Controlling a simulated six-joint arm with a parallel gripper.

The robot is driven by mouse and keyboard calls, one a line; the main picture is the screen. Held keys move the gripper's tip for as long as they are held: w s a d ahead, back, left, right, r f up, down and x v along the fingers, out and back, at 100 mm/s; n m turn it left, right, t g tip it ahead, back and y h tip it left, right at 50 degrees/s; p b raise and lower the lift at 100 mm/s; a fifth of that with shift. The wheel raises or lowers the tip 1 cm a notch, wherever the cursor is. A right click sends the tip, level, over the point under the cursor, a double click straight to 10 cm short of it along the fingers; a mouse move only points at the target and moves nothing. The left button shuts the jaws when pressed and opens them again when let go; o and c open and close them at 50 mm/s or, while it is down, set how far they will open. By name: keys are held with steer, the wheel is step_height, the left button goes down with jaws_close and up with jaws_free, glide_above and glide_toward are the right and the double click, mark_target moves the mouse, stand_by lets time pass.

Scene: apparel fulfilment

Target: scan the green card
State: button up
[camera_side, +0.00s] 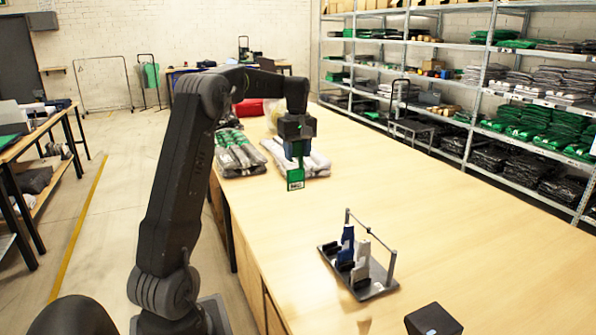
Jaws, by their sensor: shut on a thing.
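The green card (296,177) hangs upright below my gripper (297,160), with a white label that looks like a barcode on its lower part. My gripper is shut on the green card and holds it above the table, in front of the folded garments. A stand (374,286) on the table holds a blue handheld device (346,245) and a white-grey one (362,258) that look like scanners. The stand is nearer the camera and to the right of my gripper, well apart from the card.
Bagged folded garments (238,152) lie on the wooden table (450,225) left of and behind the card. A red item (249,108) lies farther back. A small black box (433,320) is at the front. The table's right side is clear. Stocked shelves (480,90) stand beyond.

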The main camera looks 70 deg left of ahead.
steer(key=w+d, duration=0.4)
steer(key=d, duration=0.9)
steer(key=w+d, duration=0.5)
steer(key=d, duration=0.9)
step_height(320, 180, down, 15)
steer(key=d+f, duration=0.4)
steer(key=d, duration=0.1)
steer(key=shift+d, duration=0.25)
steer(key=shift+r, duration=0.1)
